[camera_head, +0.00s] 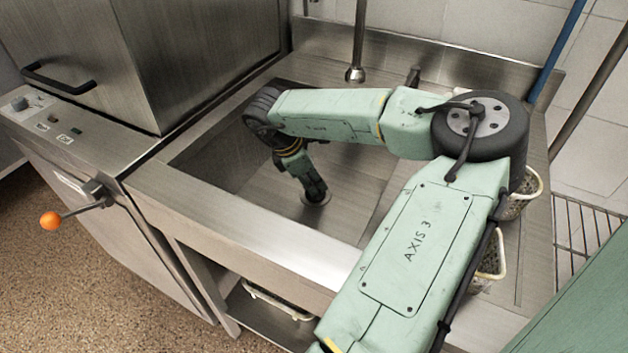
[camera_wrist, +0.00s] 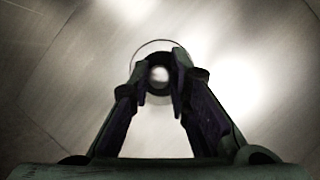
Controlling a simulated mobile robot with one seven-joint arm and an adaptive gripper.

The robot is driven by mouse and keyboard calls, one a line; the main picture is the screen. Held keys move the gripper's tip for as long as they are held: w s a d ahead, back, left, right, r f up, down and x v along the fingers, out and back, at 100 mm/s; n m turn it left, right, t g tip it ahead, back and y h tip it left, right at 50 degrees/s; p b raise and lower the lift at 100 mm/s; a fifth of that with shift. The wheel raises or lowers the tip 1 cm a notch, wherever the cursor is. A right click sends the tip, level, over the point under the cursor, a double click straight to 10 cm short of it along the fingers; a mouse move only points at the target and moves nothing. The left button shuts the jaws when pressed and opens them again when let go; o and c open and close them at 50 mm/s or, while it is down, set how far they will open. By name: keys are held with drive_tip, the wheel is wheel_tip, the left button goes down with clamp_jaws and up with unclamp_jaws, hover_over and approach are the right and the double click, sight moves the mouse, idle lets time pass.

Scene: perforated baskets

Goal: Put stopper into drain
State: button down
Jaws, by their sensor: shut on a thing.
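My gripper (camera_head: 314,190) reaches down into the steel sink (camera_head: 228,152), its tips close to the sink floor. In the wrist view my gripper (camera_wrist: 160,85) is shut on the stopper (camera_wrist: 159,75), whose round shiny middle shows between the dark fingertips. A thin circular outline surrounds the fingertips there; I cannot tell whether it is the stopper's edge or the drain's rim. In the head view a small round metal rim shows just under the fingertips. The drain opening itself is hidden, and I cannot tell whether the stopper is seated in it.
A faucet spout (camera_head: 355,73) hangs behind my arm. Perforated baskets (camera_head: 521,197) stand on the counter right of the sink, partly hidden by my arm. A steel dishwasher (camera_head: 190,55) stands at the left. Sink walls surround my gripper; the floor around it looks clear.

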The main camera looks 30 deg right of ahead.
drive_tip(key=c, duration=1.5)
unclamp_jaws()
drive_tip(key=shift+f, duration=0.1)
drive_tip(key=shift+r, duration=0.35)
drive_tip(key=b+v, duration=0.1)
drive_tip(key=v, duration=1)
drive_tip(key=shift+a+r, duration=0.2)
drive_tip(key=shift+r, duration=0.05)
